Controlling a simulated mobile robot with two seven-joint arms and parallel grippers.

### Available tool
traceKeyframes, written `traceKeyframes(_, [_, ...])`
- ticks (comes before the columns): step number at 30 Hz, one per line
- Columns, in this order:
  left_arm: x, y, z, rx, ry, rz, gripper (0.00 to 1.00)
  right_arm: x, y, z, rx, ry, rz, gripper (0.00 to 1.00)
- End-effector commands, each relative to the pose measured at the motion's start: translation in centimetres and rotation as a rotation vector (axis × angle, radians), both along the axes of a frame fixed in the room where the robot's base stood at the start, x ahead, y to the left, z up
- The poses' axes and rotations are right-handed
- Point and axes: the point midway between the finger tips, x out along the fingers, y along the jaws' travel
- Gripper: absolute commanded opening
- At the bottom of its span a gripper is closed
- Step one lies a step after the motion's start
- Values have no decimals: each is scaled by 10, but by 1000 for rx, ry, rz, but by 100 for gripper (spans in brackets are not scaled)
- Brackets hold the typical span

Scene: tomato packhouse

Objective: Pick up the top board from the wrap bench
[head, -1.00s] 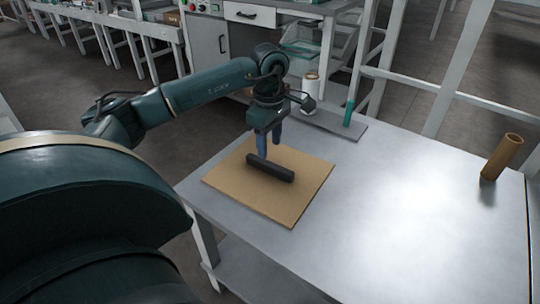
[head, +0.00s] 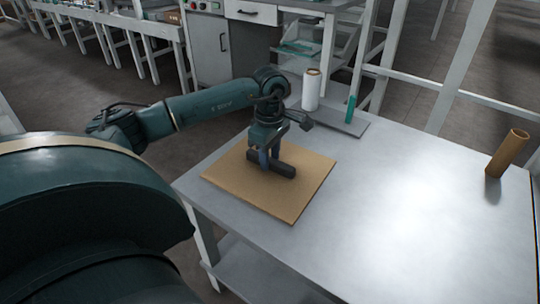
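A square brown board (head: 290,205) lies flat on the wrap bench (head: 400,190), near its left corner. A dark bar (head: 286,170) lies across the top of the board. I cannot tell whether the fingers press on the bar. The board appears to rest on the bench. My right gripper is not in view.
A white roll (head: 311,90) and a green upright piece (head: 350,108) stand on a grey plate (head: 345,126) at the bench's back. A brown cardboard tube (head: 507,152) stands at the right. The bench's middle and front are clear. A white frame (head: 455,75) rises behind.

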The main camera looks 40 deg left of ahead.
Motion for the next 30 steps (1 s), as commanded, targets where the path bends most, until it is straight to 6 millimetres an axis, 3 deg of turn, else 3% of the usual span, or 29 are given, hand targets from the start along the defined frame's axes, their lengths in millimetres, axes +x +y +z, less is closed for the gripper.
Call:
traceKeyframes(12, [0,0,0,0,0,0,0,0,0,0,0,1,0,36])
traceKeyframes(21, [0,0,3,0,-2,1,0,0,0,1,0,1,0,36])
traceKeyframes(25, [1,0,19,0,-4,1,0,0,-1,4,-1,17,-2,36])
traceKeyframes(30, [1,0,55,0,-6,0,0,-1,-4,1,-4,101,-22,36])
